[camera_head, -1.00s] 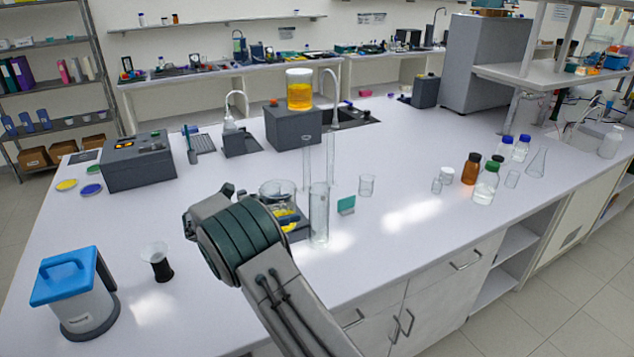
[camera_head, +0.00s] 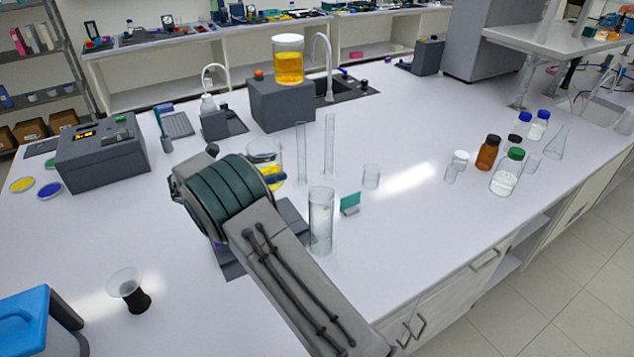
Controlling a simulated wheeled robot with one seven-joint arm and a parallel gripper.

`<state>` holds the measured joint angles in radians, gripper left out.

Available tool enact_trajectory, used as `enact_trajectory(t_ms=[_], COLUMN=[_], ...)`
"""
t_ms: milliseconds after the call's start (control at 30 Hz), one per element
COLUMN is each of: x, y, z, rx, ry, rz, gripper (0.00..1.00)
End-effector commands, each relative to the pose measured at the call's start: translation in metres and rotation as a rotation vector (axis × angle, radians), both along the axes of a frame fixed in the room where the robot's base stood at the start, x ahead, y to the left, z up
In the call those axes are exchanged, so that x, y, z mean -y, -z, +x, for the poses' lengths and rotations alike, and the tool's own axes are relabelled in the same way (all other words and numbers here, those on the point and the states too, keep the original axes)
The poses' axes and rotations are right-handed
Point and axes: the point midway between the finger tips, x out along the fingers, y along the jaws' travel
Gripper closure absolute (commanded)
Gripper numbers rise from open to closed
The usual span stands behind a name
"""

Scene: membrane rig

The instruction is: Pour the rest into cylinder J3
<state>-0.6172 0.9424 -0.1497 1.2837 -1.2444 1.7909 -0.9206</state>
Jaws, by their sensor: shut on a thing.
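A glass beaker (camera_head: 264,153) with some yellow liquid shows just beyond my wrist. My gripper (camera_head: 272,176) is shut on it, its fingers mostly hidden behind my wrist, and holds it above the bench. A tall clear glass cylinder (camera_head: 321,222) stands upright in front, right of my wrist, apart from the beaker. Two slimmer clear cylinders, one on the left (camera_head: 301,152) and one on the right (camera_head: 329,148), stand behind it. No J3 mark is readable, so I cannot tell which cylinder it is. A teal card (camera_head: 350,204) stands beside the front cylinder.
A dark device (camera_head: 230,262) lies under my arm. A small beaker (camera_head: 371,177) stands right of the cylinders. A jar of amber liquid (camera_head: 288,66) stands on a grey box (camera_head: 283,106). Bottles, including a brown one (camera_head: 488,153), stand at right. The bench front right is clear.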

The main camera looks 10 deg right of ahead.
Motion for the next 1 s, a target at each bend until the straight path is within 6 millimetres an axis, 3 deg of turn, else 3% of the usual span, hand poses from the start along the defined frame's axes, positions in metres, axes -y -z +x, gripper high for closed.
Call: enact_trajectory(t_ms=[567, 1000], x=[0.001, 0.009], y=[-0.002, -0.008], z=[0.000, -0.005], rx=[0.009, 0.099], ry=[0.000, 0.002], rz=[0.017, 0.198], gripper=[0.61, 0.61])
